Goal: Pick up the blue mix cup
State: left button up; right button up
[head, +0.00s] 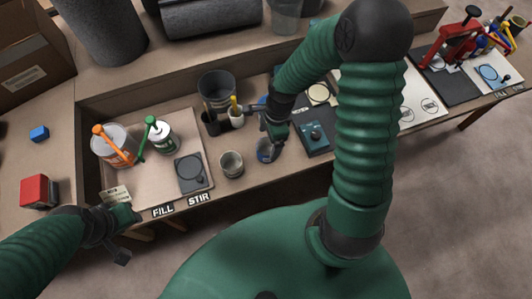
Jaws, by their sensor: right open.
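The blue mix cup (264,154) is a small cup with a blue edge, standing on the bench near its front edge, in the middle of the head view. My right gripper (272,143) is open, pointing down at the cup's right side and hiding part of it. Whether a finger touches the cup cannot be told. My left gripper (126,218) hangs at the lower left near the bench's front edge, away from the cup; its jaws are too small and dark to read.
A grey cup (231,164) stands just left of the blue one. A dark scale (192,172), an orange-labelled can (113,149) and a green-labelled can (165,137) are further left. A dark bucket (217,88) and a teal device (316,136) stand nearby.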

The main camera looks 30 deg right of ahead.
aim_at(267, 150)
jog(key=shift+s+a+f+b, duration=0.1)
jog(key=shift+a+f+b, duration=0.1)
jog(key=shift+a+f, duration=0.25)
jog(key=shift+s+a+f+b, duration=0.1)
jog(key=shift+a+f+b, duration=0.1)
jog(key=shift+f, duration=0.3)
jog(key=f, duration=0.1)
jog(key=f+b, duration=0.1)
jog(key=f, duration=0.2)
jog(key=shift+d, duration=0.35)
jog(key=shift+w+d, duration=0.1)
jog(key=shift+d, duration=0.05)
jog(key=shift+r, duration=0.1)
jog(key=shift+c, duration=0.6)
jog(key=shift+a+r, duration=0.1)
jog(key=shift+a, duration=0.4)
jog(key=c, duration=0.5)
jog(key=shift+c, duration=1.1)
jog(key=shift+d, duration=0.25)
jog(key=c, duration=0.6)
pick_arm(q)
notch_tip(267, 150, down, 2)
jog(key=shift+s+a+f, duration=0.1)
jog(key=shift+s+a, duration=0.05)
pick_arm(e)
jog(key=shift+c, duration=0.2)
